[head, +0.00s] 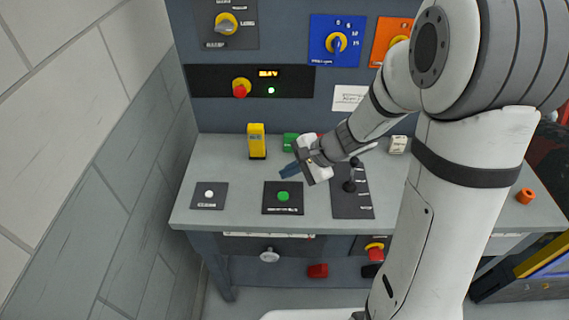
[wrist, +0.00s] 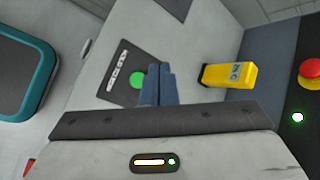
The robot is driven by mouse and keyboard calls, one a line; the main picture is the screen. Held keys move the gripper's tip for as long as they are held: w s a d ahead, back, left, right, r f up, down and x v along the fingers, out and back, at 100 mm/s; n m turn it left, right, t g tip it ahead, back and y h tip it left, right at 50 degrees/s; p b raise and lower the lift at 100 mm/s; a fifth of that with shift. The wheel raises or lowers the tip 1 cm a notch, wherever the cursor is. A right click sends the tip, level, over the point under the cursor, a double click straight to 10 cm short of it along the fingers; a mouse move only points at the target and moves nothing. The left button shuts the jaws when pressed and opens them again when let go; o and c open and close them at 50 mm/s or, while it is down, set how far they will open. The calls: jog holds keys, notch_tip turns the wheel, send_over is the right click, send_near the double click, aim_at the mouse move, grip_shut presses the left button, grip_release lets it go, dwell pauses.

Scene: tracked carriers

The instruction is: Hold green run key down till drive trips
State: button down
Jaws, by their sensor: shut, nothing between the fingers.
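The green run key (head: 283,196) is a round green button on a dark plate (head: 271,208) on the desk top. My gripper (head: 283,176) is shut and empty, its blue fingertips just above and behind the key in the head view. In the wrist view the closed fingers (wrist: 158,75) point toward the green key (wrist: 137,82), which shows just left of them. I cannot tell whether the fingertips touch the key. A dark display (head: 268,73) with short yellow text is on the back panel, with a lit white lamp (head: 271,91) below it.
A red knob (head: 241,88) sits left of that lamp. A yellow block (head: 257,141) stands upright behind the key. A white button (head: 209,194) on a dark plate is to the left, and a black lever (head: 350,185) on a plate is to the right.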

jog(key=w, duration=0.1)
jog(key=w+f+m, duration=0.1)
jog(key=w+m, duration=0.1)
jog(key=shift+a+f+t+p, duration=0.15)
jog(key=shift+f+t+p, duration=0.15)
jog(key=shift+t, duration=0.1)
jog(key=b, duration=0.6)
send_over(279, 194)
jog(key=d, duration=0.2)
jog(key=f, duration=0.5)
jog(key=s+f, duration=0.1)
jog(key=f, duration=0.1)
jog(key=shift+d+f, duration=0.2)
jog(key=shift+f, duration=0.2)
jog(key=shift+f+b, duration=0.35)
jog(key=shift+f, duration=0.1)
jog(key=shift+f, duration=0.15)
dwell(0.3)
jog(key=shift+f+b, duration=0.25)
jog(key=shift+b, duration=0.45)
jog(key=shift+f+b, duration=0.45)
jog(key=shift+b, duration=0.1)
dwell(3.1)
